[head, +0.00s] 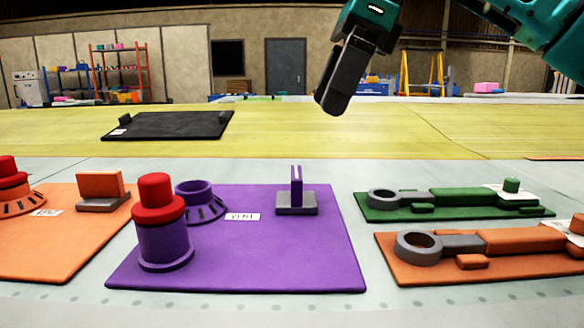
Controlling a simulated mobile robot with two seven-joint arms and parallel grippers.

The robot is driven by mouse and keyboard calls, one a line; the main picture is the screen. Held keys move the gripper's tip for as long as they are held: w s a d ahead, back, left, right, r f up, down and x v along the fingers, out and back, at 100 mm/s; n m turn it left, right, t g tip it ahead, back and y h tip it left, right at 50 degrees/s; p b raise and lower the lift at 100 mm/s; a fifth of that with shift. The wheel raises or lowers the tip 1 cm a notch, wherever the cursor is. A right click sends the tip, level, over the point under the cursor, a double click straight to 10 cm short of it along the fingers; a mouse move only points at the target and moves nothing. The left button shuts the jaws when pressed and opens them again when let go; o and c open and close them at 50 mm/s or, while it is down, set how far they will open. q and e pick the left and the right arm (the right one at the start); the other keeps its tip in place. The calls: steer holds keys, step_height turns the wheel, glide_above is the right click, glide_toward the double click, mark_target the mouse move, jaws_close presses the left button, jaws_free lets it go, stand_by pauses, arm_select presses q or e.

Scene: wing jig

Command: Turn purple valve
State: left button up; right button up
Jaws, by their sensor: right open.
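The purple panel (270,255) lies on the light grey surface in the middle of the head view. On its left stands a purple cylinder with a red cap (160,215). Behind it is a short purple ring-shaped fitting (198,203) with dark marks round its base, beside a label reading "VENT" (242,217). At the panel's back right a thin purple upright handle (296,187) stands on a grey base (296,207). My right gripper (335,98) hangs above and behind the panel, open, empty and touching nothing. My left gripper is out of view.
An orange panel (50,255) with a red-capped part and an orange block (100,185) lies at left. Green (450,210) and orange (480,268) plates with ringed levers lie at right. A black plate (170,125) lies farther back on the yellow surface.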

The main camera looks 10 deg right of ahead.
mark_target(297, 172)
steer(key=b+x, duration=0.3)
steer(key=x, duration=0.8)
steer(key=shift+s, duration=0.15)
steer(key=shift+a+f, duration=0.25)
steer(key=shift+f, duration=0.3)
steer(key=shift+c, duration=0.2)
steer(key=c, duration=1)
